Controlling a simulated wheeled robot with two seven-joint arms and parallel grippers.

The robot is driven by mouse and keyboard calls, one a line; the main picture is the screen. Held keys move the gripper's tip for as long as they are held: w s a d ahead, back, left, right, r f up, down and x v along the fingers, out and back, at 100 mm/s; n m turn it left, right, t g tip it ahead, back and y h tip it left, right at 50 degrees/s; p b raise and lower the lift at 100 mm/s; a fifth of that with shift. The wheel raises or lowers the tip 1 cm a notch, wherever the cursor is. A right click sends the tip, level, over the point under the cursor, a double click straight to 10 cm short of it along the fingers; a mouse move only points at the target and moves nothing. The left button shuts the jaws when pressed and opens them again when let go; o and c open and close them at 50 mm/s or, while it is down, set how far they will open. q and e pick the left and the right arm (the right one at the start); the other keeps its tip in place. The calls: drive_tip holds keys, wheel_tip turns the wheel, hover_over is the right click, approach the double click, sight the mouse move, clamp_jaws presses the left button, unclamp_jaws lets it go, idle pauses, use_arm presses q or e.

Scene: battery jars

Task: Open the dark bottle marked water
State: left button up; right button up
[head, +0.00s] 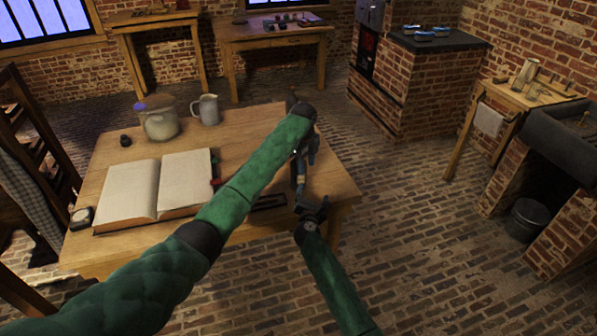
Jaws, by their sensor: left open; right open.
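I cannot pick out a dark bottle marked water; my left arm covers part of the wooden table (245,122), and no label is readable. My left gripper (301,178) is over the table's right end, below its dark wrist, and is open. A small bluish-grey shape shows around its fingers, too small to identify. My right gripper (313,206) is open near the table's right front corner, just below the left one. I see nothing clearly held in either.
On the table are an open book (185,180), a rounded glass jar (160,124), a grey jug (207,110), a small dark object (125,141) and a small dark box (81,218). The brick floor at the right is mostly clear.

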sight(299, 176)
use_arm(q)
drive_tip(key=w+a+r, duration=0.1)
drive_tip(key=w+r, duration=0.1)
drive_tip(key=r, duration=0.1)
drive_tip(key=w+r+m, duration=0.1)
drive_tip(key=w+r, duration=0.2)
drive_tip(key=r, duration=0.1)
drive_tip(key=w+a+r+m, duration=0.1)
drive_tip(key=w+r, duration=0.1)
drive_tip(key=r, duration=0.2)
drive_tip(key=shift+w+a+y+p, duration=0.2)
drive_tip(key=shift+a+y+p, duration=0.1)
drive_tip(key=shift+y+p, duration=0.1)
use_arm(e)
drive_tip(key=w+a+r+n+y, duration=0.1)
drive_tip(key=w+n, duration=0.1)
drive_tip(key=w+a+r+n+y, duration=0.1)
drive_tip(key=w+a+n, duration=0.1)
drive_tip(key=w+a+r+n+t+y, duration=0.1)
drive_tip(key=w+a+n, duration=0.1)
drive_tip(key=n, duration=0.1)
drive_tip(key=shift+w, duration=0.15)
use_arm(q)
drive_tip(key=shift+r+m, duration=0.15)
drive_tip(key=shift+m, duration=0.15)
use_arm(e)
drive_tip(key=shift+w, duration=0.4)
drive_tip(key=w, duration=0.7)
drive_tip(key=shift+a, duration=0.2)
drive_tip(key=shift+c, duration=0.5)
